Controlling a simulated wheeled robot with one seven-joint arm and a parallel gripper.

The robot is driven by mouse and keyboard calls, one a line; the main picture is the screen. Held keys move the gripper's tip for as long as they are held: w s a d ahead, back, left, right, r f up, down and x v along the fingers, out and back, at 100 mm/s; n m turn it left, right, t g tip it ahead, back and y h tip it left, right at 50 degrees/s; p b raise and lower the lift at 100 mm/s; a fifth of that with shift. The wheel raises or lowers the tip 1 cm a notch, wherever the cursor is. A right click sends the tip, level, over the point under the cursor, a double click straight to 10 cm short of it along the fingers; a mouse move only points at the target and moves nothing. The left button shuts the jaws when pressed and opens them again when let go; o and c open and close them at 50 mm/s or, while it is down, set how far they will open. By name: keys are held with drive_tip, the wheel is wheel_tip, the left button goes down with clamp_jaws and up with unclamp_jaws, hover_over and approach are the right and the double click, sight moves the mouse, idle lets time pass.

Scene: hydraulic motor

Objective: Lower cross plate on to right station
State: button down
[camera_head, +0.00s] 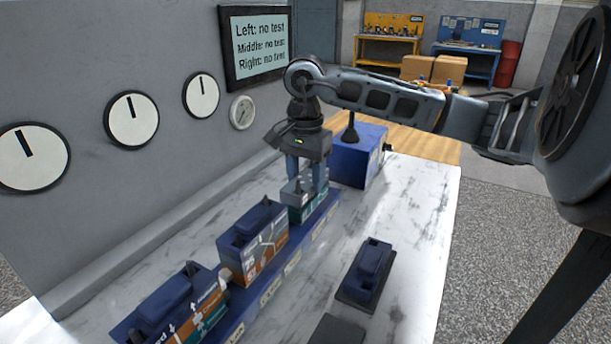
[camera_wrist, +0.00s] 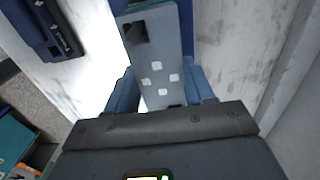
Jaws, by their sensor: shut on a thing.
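My gripper (camera_head: 307,178) is shut on a grey block, the cross plate (camera_head: 296,191), at the far right end of the blue station row (camera_head: 318,228). A teal block (camera_head: 306,213) with white markings shows directly under the plate at the right station. Plate and teal block look very close; I cannot tell whether they touch. In the wrist view, the plate's grey top (camera_wrist: 158,62) with several pale squares and a dark opening lies between my blue fingers (camera_wrist: 163,92). The plate's underside is hidden.
The middle station (camera_head: 254,240) and left station (camera_head: 175,305) carry blocks with blue tops. A blue box with a black lever (camera_head: 358,155) stands just behind my gripper. A loose dark-blue part (camera_head: 368,268) lies on the marble table (camera_head: 415,200). The wall screen reads "no test" for all three.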

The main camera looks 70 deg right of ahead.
sight(306, 179)
drive_tip(key=shift+f+b, duration=0.6)
drive_tip(key=shift+b, duration=0.25)
idle(0.5)
drive_tip(key=shift+c, duration=1.6)
unclamp_jaws()
drive_tip(key=shift+r, duration=3.9)
